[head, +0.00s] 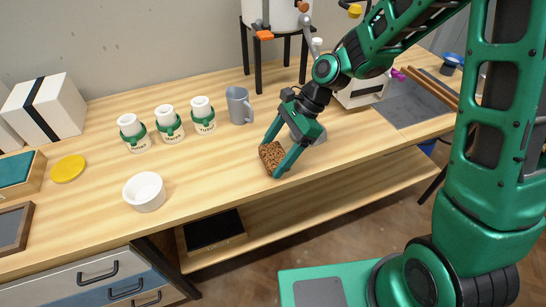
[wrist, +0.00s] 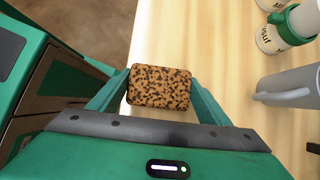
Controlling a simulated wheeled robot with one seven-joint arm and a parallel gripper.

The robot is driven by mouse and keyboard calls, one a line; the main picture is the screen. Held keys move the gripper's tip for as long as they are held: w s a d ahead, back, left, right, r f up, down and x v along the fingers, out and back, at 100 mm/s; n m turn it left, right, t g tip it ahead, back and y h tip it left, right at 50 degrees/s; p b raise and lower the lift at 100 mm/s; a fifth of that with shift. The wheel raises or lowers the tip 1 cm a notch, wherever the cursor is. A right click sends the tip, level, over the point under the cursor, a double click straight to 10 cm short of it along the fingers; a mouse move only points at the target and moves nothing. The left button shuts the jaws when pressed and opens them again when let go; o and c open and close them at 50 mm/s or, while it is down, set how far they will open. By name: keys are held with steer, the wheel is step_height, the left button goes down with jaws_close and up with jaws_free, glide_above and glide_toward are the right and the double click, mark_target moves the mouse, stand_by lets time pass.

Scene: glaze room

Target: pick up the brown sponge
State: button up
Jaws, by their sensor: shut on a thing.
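The brown sponge (head: 271,156) is a speckled block near the front edge of the wooden table. It also shows in the wrist view (wrist: 159,87), between the two green fingers. My gripper (head: 277,159) is shut on it, with one finger at each side. In the wrist view, my gripper (wrist: 158,96) covers little of the sponge, and its broad speckled face is plain to see. I cannot tell whether the sponge touches the table or hangs just above it.
Left of my gripper stand a grey mug (head: 239,105), several white jars with green bands (head: 168,123) and a white bowl (head: 144,191). A yellow disc (head: 68,168) lies farther left. The table between bowl and gripper is clear.

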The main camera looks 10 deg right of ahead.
mark_target(264, 159)
steer(key=r, duration=0.2)
steer(key=s+a+r, duration=0.7)
steer(key=s+a, duration=0.1)
steer(key=shift+s, duration=0.25)
steer(key=shift+r, duration=0.1)
steer(key=o, duration=0.6)
steer(key=shift+c, duration=0.2)
steer(key=c, duration=0.4)
steer(key=shift+s, duration=0.1)
